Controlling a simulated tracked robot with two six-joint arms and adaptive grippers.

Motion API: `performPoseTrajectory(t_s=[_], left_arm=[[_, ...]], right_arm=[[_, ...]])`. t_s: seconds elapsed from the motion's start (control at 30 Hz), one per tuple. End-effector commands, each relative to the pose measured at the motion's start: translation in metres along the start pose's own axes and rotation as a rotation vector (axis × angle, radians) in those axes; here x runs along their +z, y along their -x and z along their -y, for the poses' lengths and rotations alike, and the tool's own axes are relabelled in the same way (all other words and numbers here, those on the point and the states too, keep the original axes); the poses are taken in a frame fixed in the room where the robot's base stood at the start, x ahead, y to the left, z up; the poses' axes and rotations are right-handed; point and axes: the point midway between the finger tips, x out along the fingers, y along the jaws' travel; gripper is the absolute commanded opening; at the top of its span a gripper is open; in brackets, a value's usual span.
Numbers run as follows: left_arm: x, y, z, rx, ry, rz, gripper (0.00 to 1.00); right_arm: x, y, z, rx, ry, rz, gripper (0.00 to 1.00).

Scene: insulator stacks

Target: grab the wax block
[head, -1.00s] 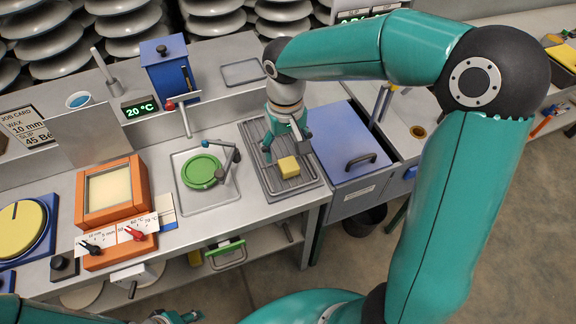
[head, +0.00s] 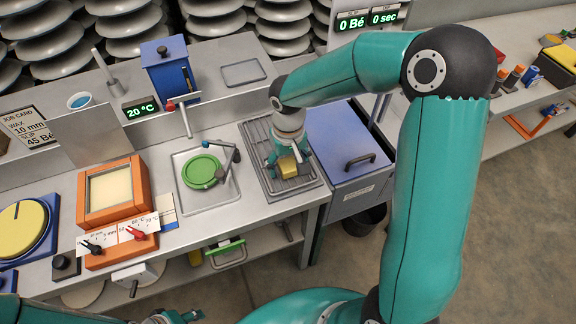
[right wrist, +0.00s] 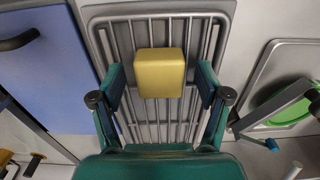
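The wax block (head: 288,167) is a small yellow block on the ribbed grey drain tray (head: 311,183). My right gripper (head: 287,156) is just above it in the head view, partly covering it. In the right wrist view the wax block (right wrist: 160,72) lies between the two fingertips of my right gripper (right wrist: 161,84), with a gap on each side. The right gripper is open and pointed down at the tray. My left gripper (head: 178,317) shows only in part at the bottom edge of the head view, away from the block; its opening is unclear.
A blue lidded box (head: 350,142) with a dark handle stands right of the tray. Left of it are a green round disc (head: 201,172) with a clamp arm and an orange frame (head: 108,196). A blue upright unit (head: 169,68) stands behind.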

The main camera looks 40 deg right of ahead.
Motion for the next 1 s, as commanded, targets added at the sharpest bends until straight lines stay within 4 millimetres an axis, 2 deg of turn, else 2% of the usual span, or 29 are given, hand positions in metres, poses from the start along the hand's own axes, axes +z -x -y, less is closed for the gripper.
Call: performPoseTrajectory(t_s=[0.03, 0.37, 0.77, 1.0], left_arm=[[0.0, 0.0, 0.0, 0.0, 0.0, 0.0, 0.4], [0.0, 0.0, 0.0, 0.0, 0.0, 0.0, 0.4], [0.0, 0.0, 0.0, 0.0, 0.0, 0.0, 0.4], [0.0, 0.0, 0.0, 0.0, 0.0, 0.0, 0.4]], right_arm=[[0.0, 0.0, 0.0, 0.0, 0.0, 0.0, 0.66], [0.0, 0.0, 0.0, 0.0, 0.0, 0.0, 0.12], [-0.001, 0.006, 0.0, 0.001, 0.0, -0.001, 0.11], [-0.001, 0.034, 0.001, -0.001, 0.0, -0.005, 0.11]])
